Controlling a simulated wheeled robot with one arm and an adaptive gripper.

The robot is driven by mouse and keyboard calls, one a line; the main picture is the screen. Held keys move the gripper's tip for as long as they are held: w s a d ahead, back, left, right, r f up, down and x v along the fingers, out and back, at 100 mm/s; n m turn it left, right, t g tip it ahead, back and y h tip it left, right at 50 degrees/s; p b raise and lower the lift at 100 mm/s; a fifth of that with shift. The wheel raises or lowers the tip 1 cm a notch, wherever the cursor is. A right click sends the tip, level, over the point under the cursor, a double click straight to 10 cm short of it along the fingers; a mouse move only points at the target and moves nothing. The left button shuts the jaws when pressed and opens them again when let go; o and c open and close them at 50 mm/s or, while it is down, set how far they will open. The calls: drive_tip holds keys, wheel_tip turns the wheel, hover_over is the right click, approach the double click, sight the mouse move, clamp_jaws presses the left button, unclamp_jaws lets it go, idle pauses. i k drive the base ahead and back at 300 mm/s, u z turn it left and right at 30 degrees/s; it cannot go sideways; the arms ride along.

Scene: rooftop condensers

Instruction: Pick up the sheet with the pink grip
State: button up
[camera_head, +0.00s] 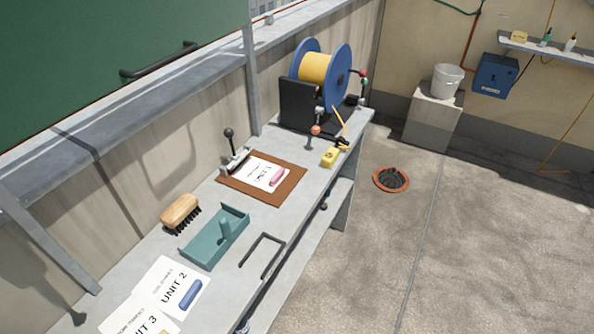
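The white sheet with the pink grip (257,169) lies flat on a brown board (237,187) on the grey bench. Its pink grip (278,177) is at the sheet's right side. The printed unit number is too small to read surely. A metal clamp with a black-knobbed lever (232,148) stands at the board's left edge, near the sheet; I cannot tell whether it presses on the sheet. My gripper is not in view.
A UNIT 2 sheet with a blue grip (168,278) and a UNIT 3 sheet (128,317) lie at the near end. A teal tray (197,250), brush (181,212), black U-shaped bar (262,252), yellow device (330,157) and cable reel (322,75) share the bench. The floor at right is largely clear.

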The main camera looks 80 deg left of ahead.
sight(266, 176)
drive_tip(key=u, duration=1.3)
drive_tip(key=i, duration=1.4)
drive_tip(key=u, duration=3.7)
